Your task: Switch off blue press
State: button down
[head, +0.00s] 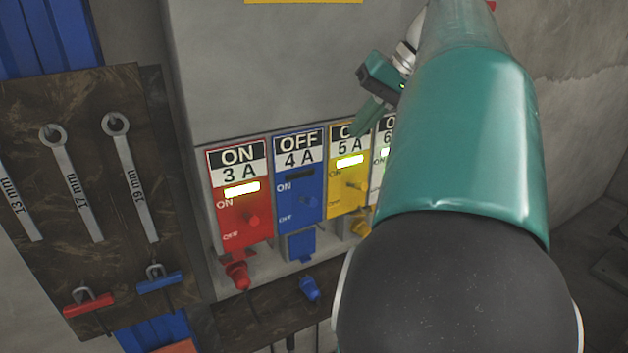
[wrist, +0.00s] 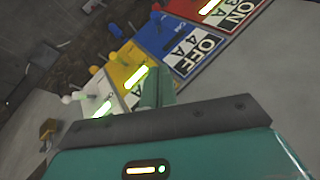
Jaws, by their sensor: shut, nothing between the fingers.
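The blue press panel (head: 297,180) reads OFF 4 A, and its indicator window is dark. Its small blue switch knob (head: 307,201) sits between the ON and OFF marks. A blue square fitting (head: 301,244) is below it, and a blue plug-like piece (head: 310,288) shows lower down. In the wrist view the blue panel (wrist: 178,45) also reads OFF. My gripper (head: 362,122) is shut and empty, in front of the top of the yellow panel, right of the blue one. Its fingers (wrist: 158,90) also show in the wrist view; contact cannot be told.
The red panel (head: 239,195) reads ON 3 A and is lit. The yellow panel (head: 346,185) is lit, its label partly hidden. The white panel (head: 384,153) is mostly behind my arm. A tool board (head: 85,180) with wrenches hangs at left. Bare grey wall is above the panels.

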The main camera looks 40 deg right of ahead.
send_near(308, 202)
jog(key=w+d, duration=0.1)
jog(key=w+f, duration=0.1)
jog(key=w, duration=0.1)
jog(key=w+d+f, duration=0.1)
jog(key=shift+w+d+f, duration=0.25)
jog(key=shift+w+d, duration=0.05)
jog(key=shift+w, duration=0.05)
jog(key=shift+s+a+f, duration=0.2)
jog(key=shift+a+f, duration=0.4)
jog(key=shift+s+a+f, duration=0.2)
jog(key=shift+a+f, duration=0.4)
jog(key=shift+f, duration=0.05)
